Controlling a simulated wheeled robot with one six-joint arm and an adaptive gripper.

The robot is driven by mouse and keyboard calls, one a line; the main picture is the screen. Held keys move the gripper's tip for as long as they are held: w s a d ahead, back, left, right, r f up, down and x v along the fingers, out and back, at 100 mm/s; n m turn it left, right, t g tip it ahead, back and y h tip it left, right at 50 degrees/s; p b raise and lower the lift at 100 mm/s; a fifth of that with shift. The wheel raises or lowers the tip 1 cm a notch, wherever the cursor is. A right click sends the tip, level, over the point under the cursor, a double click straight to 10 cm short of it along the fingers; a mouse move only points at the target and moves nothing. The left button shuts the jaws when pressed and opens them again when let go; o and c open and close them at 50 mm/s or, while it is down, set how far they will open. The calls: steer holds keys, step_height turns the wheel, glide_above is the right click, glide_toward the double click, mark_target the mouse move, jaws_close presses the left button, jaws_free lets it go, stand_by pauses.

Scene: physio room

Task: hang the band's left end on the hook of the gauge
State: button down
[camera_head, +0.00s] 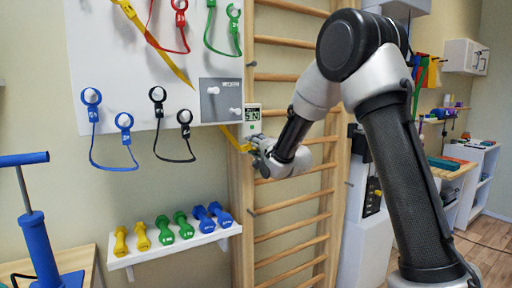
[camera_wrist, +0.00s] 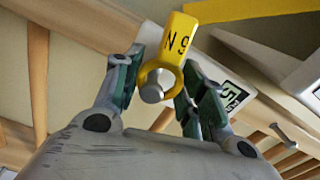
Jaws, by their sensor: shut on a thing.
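The yellow band (camera_head: 160,50) slants down across the white board. A further yellow stretch (camera_head: 231,137) shows below the grey panel, by my gripper (camera_head: 257,148). In the wrist view, my gripper (camera_wrist: 158,92) is shut on the yellow band end (camera_wrist: 177,42), marked "N 9", with its ring between the fingers. A round metal knob (camera_wrist: 152,92) shows in the ring's opening; I cannot tell whether the ring is around it or only in front of it. The gauge (camera_head: 252,114), white with a small display, sits just above my gripper; it also shows in the wrist view (camera_wrist: 231,96).
Wooden wall bars (camera_head: 290,77) stand behind my arm. Black (camera_head: 158,94), blue (camera_head: 91,97), red and green bands hang on the white board (camera_head: 95,50). A shelf (camera_head: 150,253) with several dumbbells is below. A blue pump-like stand (camera_head: 40,245) is at left.

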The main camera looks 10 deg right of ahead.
steer(key=c, duration=0.6)
jaws_free()
steer(key=v, duration=0.8)
stand_by(0.4)
